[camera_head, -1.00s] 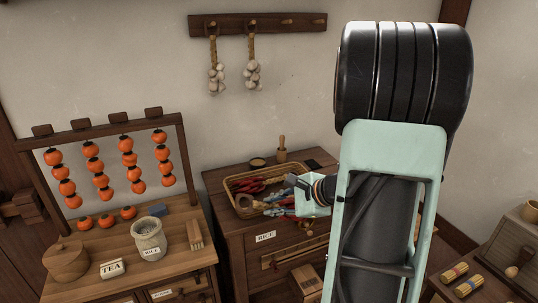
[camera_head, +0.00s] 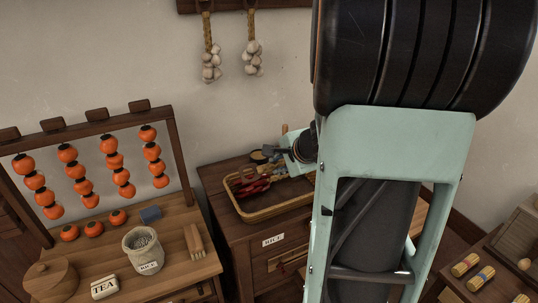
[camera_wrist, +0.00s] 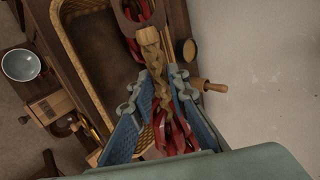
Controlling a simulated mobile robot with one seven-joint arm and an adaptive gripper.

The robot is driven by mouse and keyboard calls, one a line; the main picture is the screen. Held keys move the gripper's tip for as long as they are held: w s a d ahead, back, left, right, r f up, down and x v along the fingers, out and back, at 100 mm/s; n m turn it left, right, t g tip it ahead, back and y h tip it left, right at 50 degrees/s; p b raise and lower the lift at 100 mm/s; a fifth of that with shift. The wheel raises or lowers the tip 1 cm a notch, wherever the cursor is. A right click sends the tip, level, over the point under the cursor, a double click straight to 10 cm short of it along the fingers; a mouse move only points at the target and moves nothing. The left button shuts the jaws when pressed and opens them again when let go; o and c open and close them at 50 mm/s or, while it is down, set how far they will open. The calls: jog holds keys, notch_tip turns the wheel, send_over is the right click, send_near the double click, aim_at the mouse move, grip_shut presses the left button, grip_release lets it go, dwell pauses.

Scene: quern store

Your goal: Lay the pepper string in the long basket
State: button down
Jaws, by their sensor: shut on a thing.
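The long basket (camera_head: 262,214) is a shallow wicker tray on the dark wooden cabinet; in the wrist view its rim (camera_wrist: 72,48) and bare brown floor show beside my gripper. My gripper (camera_wrist: 155,95) is shut on the pepper string (camera_wrist: 157,64), a tan braid with red peppers. The braid passes between the blue fingers, with red peppers close to the palm. In the head view my gripper (camera_head: 282,157) is over the basket's back edge, partly hidden by my arm. Red peppers (camera_head: 254,185) show at the basket's left; whether they rest on it is unclear.
A wooden pestle handle (camera_wrist: 203,85) and a small round bowl (camera_wrist: 188,50) stand close beside the basket. A grey bowl (camera_wrist: 20,63) is on the other side. A rice sack (camera_head: 145,251) and persimmon rack (camera_head: 95,127) stand left. Garlic strings (camera_head: 210,62) hang behind.

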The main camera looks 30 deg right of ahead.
notch_tip(320, 180, down, 11)
jog(key=b, duration=0.9)
jog(key=shift+f, duration=0.1)
jog(key=c, duration=1.8)
grip_release()
jog(key=o, duration=0.6)
jog(key=shift+s, duration=0.1)
jog(key=shift+c, duration=0.2)
